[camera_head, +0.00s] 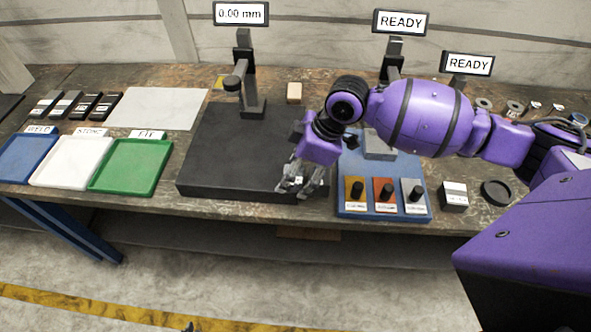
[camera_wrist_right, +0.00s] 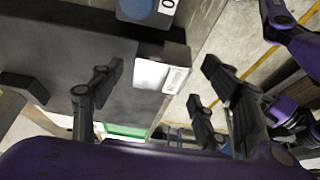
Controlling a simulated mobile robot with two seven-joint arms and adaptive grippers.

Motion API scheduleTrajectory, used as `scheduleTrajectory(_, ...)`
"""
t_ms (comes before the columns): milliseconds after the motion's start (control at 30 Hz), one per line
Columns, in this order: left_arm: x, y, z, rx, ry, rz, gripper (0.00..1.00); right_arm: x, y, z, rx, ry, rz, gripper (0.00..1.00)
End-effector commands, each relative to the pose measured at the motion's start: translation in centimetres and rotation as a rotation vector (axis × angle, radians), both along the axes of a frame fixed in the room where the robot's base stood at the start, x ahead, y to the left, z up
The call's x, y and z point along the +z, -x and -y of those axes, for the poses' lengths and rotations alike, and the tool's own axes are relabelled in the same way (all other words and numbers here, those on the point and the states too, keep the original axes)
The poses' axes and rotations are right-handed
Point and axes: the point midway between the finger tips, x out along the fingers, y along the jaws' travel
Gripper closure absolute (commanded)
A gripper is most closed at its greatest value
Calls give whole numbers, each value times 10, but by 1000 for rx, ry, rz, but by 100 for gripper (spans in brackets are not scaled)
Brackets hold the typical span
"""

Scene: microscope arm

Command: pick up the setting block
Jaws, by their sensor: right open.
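My right gripper (camera_head: 298,188) is at the front right corner of the black plate (camera_head: 228,150), with its fingers pointing down. In the right wrist view the gripper (camera_wrist_right: 160,95) is open, its fingers spread wide. The label is too small to read.
A blue holder (camera_head: 385,208) with several knobbed pieces stands close right of the gripper. Beyond it are a labelled block (camera_head: 454,195) and a black ring (camera_head: 496,193). Blue, white and green trays (camera_head: 130,167) lie left. A display stand (camera_head: 246,85) rises behind the plate.

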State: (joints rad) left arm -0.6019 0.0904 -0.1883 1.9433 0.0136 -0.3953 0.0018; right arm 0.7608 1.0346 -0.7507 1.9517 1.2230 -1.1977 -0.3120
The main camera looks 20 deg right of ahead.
Motion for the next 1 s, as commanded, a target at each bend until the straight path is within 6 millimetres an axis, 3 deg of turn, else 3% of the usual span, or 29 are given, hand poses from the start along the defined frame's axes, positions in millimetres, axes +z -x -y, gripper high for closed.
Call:
scheduleTrajectory(167,0,0,-1,1,-1,0,100,18,2,7,-1,1,4,32)
scheduleTrajectory(600,1,0,-1,1,0,2,100,97,14,38,0,1,3,32)
scheduleTrajectory(800,1,0,-1,1,0,2,100,110,16,42,1,-1,1,32)
scheduleTrajectory(1000,1,0,-1,1,0,2,100,111,16,42,0,-1,0,32)
